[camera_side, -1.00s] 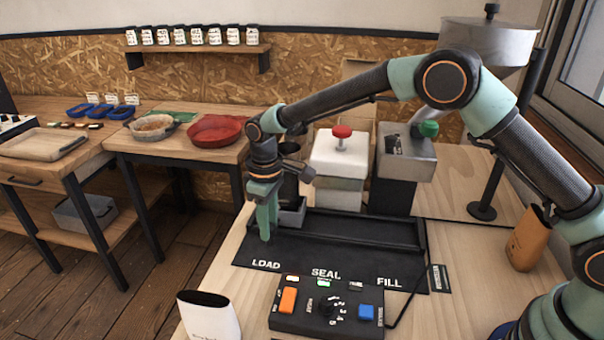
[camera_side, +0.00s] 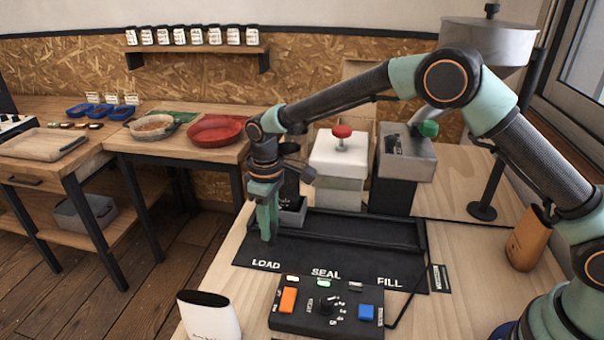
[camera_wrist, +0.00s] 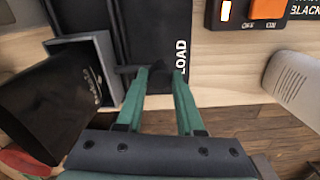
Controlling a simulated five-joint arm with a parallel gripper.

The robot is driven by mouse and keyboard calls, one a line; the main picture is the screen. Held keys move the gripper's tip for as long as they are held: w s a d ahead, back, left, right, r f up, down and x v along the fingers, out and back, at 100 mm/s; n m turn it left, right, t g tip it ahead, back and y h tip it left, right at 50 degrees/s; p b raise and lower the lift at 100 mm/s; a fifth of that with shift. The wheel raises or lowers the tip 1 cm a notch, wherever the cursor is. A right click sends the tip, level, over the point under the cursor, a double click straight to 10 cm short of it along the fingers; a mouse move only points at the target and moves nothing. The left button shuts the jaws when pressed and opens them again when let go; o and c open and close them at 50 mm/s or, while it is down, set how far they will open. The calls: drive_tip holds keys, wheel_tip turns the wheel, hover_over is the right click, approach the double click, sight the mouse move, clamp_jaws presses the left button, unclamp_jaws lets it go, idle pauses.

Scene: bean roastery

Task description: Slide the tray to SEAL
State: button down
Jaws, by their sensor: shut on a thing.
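The small grey tray (camera_side: 291,217) sits at the LOAD end of the black track (camera_side: 350,258), left of the SEAL label (camera_side: 326,273). A dark bag (camera_side: 289,186) stands in it. In the wrist view the tray (camera_wrist: 103,45) shows its grey rim, with the bag (camera_wrist: 55,108) leaning large at left. My gripper (camera_side: 268,238) is low at the tray's near side, above LOAD. In the wrist view my gripper (camera_wrist: 161,71) has its green fingers around a small dark handle (camera_wrist: 128,70) beside the tray. The fingers partly hide the handle.
A control box (camera_side: 327,307) with orange and blue buttons lies in front of the track. A white pouch (camera_side: 208,315) stands front left. A white machine with a red knob (camera_side: 340,165) and a grey one with a green knob (camera_side: 405,150) stand behind. The track right of the tray is clear.

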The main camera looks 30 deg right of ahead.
drive_tip(key=shift+s+d, duration=4.4)
drive_tip(key=shift+s, duration=0.25)
drive_tip(key=c, duration=0.5)
unclamp_jaws()
drive_tip(key=shift+w+r, duration=0.1)
drive_tip(key=shift+r, duration=0.05)
wheel_tip(320, 180, up, 12)
drive_tip(key=shift+f, duration=0.1)
drive_tip(key=shift+d, duration=0.1)
drive_tip(key=s+d+r+m+t, duration=0.1)
drive_tip(key=s+d+r+m, duration=0.1)
drive_tip(key=s+d, duration=0.1)
drive_tip(key=s+d+r+m+t, duration=0.2)
drive_tip(key=s+d, duration=0.2)
drive_tip(key=s+d+r+m+t, duration=0.2)
drive_tip(key=s+d+m, duration=0.1)
drive_tip(key=s+d, duration=0.1)
drive_tip(key=shift+s+r, duration=0.15)
drive_tip(key=shift+r, duration=0.1)
